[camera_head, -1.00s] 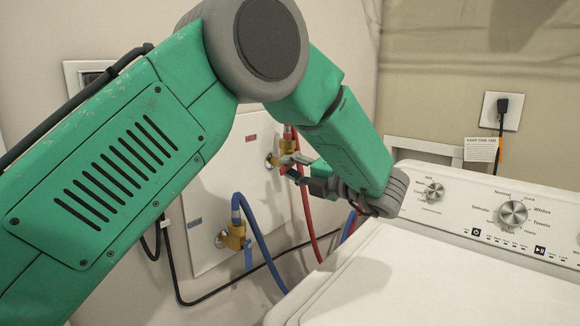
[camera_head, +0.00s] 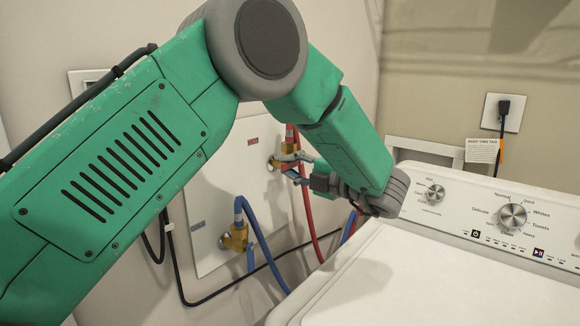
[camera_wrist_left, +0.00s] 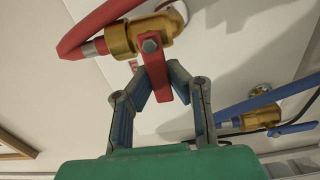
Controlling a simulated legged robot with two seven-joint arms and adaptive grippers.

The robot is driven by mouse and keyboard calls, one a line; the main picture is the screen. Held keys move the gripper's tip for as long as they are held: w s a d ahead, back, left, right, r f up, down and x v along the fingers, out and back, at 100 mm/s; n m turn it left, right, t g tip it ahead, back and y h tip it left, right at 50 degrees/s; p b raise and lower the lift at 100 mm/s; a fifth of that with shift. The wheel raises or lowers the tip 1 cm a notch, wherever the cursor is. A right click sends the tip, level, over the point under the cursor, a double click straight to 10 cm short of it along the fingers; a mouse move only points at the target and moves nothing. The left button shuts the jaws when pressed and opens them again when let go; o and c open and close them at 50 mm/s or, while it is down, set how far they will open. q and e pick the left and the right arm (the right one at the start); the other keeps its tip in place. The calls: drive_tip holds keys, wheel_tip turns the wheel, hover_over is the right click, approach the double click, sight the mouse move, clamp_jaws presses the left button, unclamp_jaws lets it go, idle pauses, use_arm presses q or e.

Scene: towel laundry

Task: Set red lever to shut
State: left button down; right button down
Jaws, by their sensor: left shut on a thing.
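The red lever (camera_wrist_left: 157,72) sits on a brass valve (camera_wrist_left: 140,36) with a red hose (camera_wrist_left: 90,26), at the top of the left wrist view. The lever hangs down from its bolt, between the fingertips of my left gripper (camera_wrist_left: 158,82), which is shut on it. In the head view, the brass valve (camera_head: 287,148) is on the white wall panel, with my left gripper (camera_head: 291,168) at it. The lever itself is mostly hidden there by the fingers. My right gripper is in neither view.
A second brass valve (camera_head: 235,238) with a blue hose (camera_head: 262,240) is lower left on the panel (camera_head: 205,210). Its blue lever (camera_wrist_left: 292,130) shows in the left wrist view. A white washer (camera_head: 400,285) stands at the right, close under my left wrist.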

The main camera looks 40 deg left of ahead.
use_arm(q)
drive_tip(key=shift+w+d, duration=0.1)
drive_tip(key=c, duration=1.5)
unclamp_jaws()
drive_tip(key=shift+w+f, duration=0.1)
drive_tip(key=shift+w+d, duration=0.1)
drive_tip(key=shift+w, duration=0.05)
drive_tip(key=shift+d, duration=0.15)
drive_tip(key=shift+s+d, duration=0.25)
drive_tip(key=d, duration=1.1)
drive_tip(key=shift+s+d+f, duration=0.1)
drive_tip(key=shift+s+d, duration=0.1)
drive_tip(key=shift+d, duration=0.05)
drive_tip(key=shift+a, duration=0.1)
